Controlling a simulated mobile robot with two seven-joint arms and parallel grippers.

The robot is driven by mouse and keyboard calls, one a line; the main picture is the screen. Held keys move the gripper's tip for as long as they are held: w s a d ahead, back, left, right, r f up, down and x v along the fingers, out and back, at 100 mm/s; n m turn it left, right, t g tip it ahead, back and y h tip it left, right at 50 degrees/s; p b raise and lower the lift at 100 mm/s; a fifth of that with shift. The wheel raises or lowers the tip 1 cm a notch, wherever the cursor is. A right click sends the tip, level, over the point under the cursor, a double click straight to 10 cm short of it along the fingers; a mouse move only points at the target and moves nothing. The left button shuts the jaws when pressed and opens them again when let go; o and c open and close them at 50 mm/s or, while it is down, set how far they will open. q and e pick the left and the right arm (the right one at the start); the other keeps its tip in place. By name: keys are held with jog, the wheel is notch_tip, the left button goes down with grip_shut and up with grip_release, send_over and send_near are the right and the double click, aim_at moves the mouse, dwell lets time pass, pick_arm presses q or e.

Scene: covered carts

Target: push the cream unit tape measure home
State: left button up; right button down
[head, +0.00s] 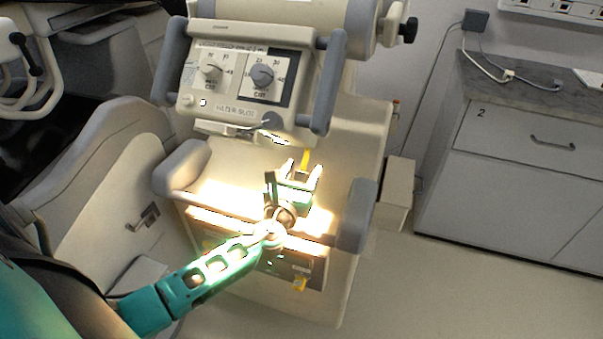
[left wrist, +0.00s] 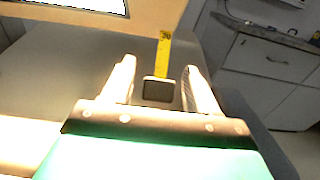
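The cream unit (head: 340,150) stands in the middle of the head view. The yellow tape measure strip (head: 305,160) sticks out below its knob panel; it also shows in the left wrist view (left wrist: 163,55), upright in the picture. My left gripper (head: 304,167) is open, its fingers well apart and pointing at the unit. In the left wrist view (left wrist: 157,66) the strip appears between the two fingertips, and neither finger is seen pressing it. A dark square (left wrist: 158,91) shows below the strip; I cannot tell what it is. My right gripper is not in view.
Grey side handles (head: 322,85) flank the knob panel (head: 238,73). Another small yellow piece (head: 300,283) shows low on the unit.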

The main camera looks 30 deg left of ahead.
pick_arm(q)
jog(key=shift+s, duration=0.15)
jog(key=shift+s+f, duration=0.1)
jog(key=shift+s, duration=0.15)
jog(key=v, duration=1.2)
jog(key=shift+s, duration=0.1)
